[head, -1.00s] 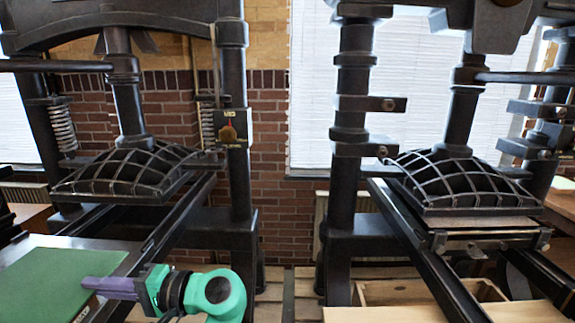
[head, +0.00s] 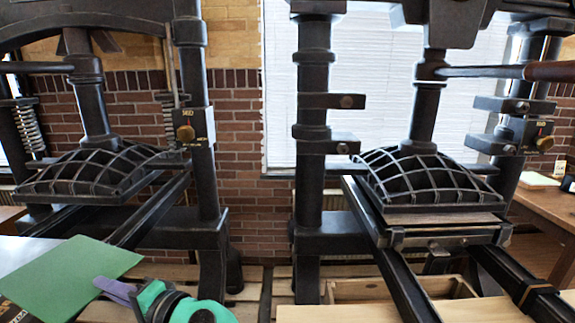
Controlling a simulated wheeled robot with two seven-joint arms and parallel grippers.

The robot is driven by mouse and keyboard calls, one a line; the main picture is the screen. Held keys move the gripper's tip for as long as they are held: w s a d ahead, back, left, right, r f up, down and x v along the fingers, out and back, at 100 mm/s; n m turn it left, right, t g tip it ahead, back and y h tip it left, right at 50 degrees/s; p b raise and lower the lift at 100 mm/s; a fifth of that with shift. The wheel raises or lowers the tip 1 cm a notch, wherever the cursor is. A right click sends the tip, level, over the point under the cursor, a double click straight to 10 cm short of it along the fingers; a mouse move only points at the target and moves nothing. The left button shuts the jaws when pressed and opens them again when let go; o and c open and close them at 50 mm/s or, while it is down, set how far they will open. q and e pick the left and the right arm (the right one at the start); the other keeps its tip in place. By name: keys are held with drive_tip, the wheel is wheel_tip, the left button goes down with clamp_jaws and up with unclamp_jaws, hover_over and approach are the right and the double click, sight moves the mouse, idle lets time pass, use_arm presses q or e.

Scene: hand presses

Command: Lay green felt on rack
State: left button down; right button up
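The green felt (head: 65,278) is a flat green sheet at the lower left of the head view, cut off by the picture's edge. Part of the grip is hard to make out. I cannot make out a rack in this view.
A black hand press (head: 95,170) stands at the left and another (head: 425,180) at the right, with long rails reaching toward me. A wooden box (head: 395,288) sits below the right press. A wooden table (head: 540,205) is at the far right. A brick wall is behind.

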use_arm(q)
drive_tip(key=s+d+f+m+t+h, duration=0.2)
drive_tip(key=d+f+m+t+h, duration=0.4)
drive_tip(key=f, duration=0.5)
drive_tip(key=s+d+f+m+t+h+b, duration=0.1)
drive_tip(key=s+d+f+m+t+h, duration=0.2)
drive_tip(key=d+f+m+t+h, duration=0.3)
drive_tip(key=d+f+m+h, duration=0.2)
drive_tip(key=d+f+h, duration=0.1)
drive_tip(key=f+h, duration=0.2)
drive_tip(key=shift+s+d+f+m+t, duration=0.15)
drive_tip(key=shift+s+f+m+t, duration=0.2)
drive_tip(key=shift+f, duration=0.35)
